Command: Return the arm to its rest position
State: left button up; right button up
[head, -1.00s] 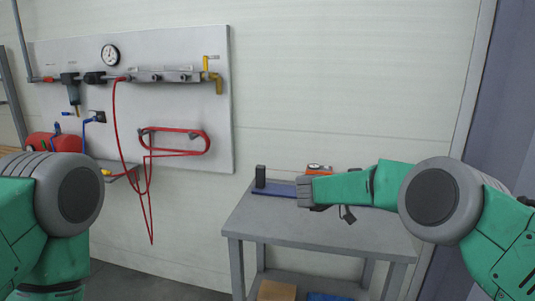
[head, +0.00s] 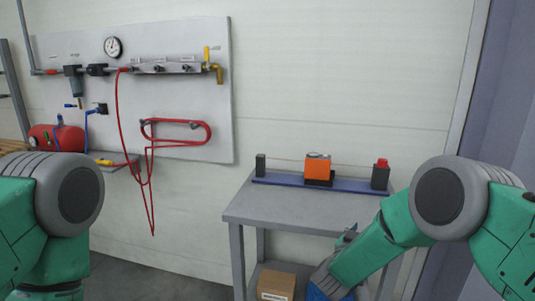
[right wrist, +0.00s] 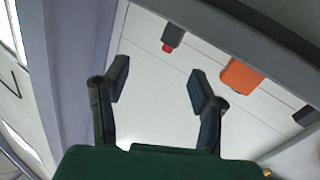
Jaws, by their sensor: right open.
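My right arm (head: 380,245) is green and grey and comes in from the right in the head view. Its forearm angles down to the left, in front of the right side of the grey table. In the right wrist view my right gripper (right wrist: 160,85) is open, its two dark fingers apart with nothing between them. My left arm (head: 40,215) shows at the left edge of the head view; its gripper is out of frame.
The grey table (head: 285,211) carries a blue rail (head: 275,181) with an orange block (head: 317,167), a dark post (head: 261,165) and a red-topped post (head: 380,175). A cardboard box (head: 276,283) sits on its lower shelf. A panel (head: 200,100) with red hose hangs left.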

jog(key=s+a+f+n+g+y+b, duration=0.1)
jog(key=s+f+n+g+y+b, duration=0.45)
jog(key=s+f, duration=1.35)
jog(key=s+d+f+g+y, duration=0.1)
jog(key=s+f+g+y, duration=0.1)
jog(key=s, duration=1.2)
jog(key=s+d+f+g+y, duration=0.1)
jog(key=s+f+g+y, duration=0.2)
jog(key=s, duration=1.2)
jog(key=f+n+g, duration=0.1)
jog(key=f+g, duration=0.1)
jog(key=shift+s+d+g+y, duration=0.15)
jog(key=shift+s+g+y, duration=0.1)
jog(key=shift+g+y, duration=0.1)
